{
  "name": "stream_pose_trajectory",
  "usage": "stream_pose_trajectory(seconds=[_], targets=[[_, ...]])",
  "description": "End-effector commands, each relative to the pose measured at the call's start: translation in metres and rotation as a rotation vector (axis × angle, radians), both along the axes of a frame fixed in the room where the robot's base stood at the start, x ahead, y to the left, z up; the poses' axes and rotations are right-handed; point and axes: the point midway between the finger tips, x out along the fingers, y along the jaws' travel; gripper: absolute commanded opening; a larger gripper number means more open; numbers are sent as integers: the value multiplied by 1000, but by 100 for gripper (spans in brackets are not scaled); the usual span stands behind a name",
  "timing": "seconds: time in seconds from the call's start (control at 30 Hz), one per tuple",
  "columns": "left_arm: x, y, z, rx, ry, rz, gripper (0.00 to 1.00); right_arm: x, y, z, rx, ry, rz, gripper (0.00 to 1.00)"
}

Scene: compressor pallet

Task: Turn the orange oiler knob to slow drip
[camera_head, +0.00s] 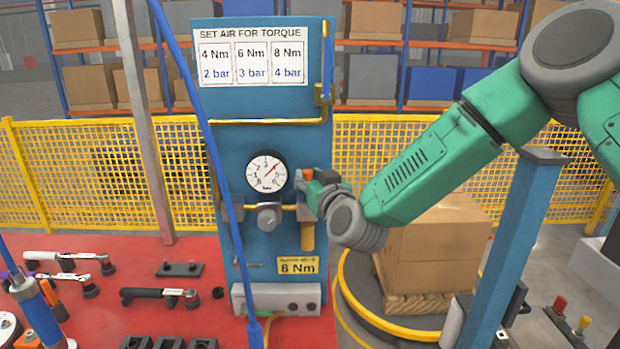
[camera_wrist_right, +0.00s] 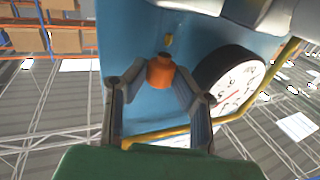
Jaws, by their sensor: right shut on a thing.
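The orange oiler knob (camera_wrist_right: 160,71) shows in the wrist view, between the two fingers of my right gripper (camera_wrist_right: 158,92). In the head view the right gripper (camera_head: 312,185) reaches in from the right to the oiler, at the right edge of the blue panel (camera_head: 232,160). My right gripper is shut on the orange knob. Its fingers and wrist largely cover the knob in the head view. The oiler's amber bowl (camera_head: 307,236) hangs below the gripper. My left gripper is not in view.
A round pressure gauge (camera_head: 266,172) sits left of the oiler, above a grey regulator knob (camera_head: 268,215). A blue hose (camera_head: 215,150) runs down in front of the panel. Several tools lie on the red table (camera_head: 180,250). A blue post (camera_head: 515,240) stands at the right.

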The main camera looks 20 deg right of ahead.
Motion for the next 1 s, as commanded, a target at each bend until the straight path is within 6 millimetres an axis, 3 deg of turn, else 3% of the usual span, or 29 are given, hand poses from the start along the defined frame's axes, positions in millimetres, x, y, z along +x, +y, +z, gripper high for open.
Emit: stream_pose_trajectory(seconds=[0.3, 0.63, 0.67, 0.7, 1.0], targets=[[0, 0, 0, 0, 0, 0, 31, 0, 3, 1, -2, -3, -183, 0], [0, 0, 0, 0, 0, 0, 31, 0, 3, 1, 0, -3, -195, 0], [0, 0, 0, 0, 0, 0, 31, 0, 3, 1, 0, -3, -195, 26], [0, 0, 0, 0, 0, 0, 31, 0, 3, 1, 0, -3, -195, 30], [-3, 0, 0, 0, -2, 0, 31, -3, 3, 1, -1, -1, -194, 30]])
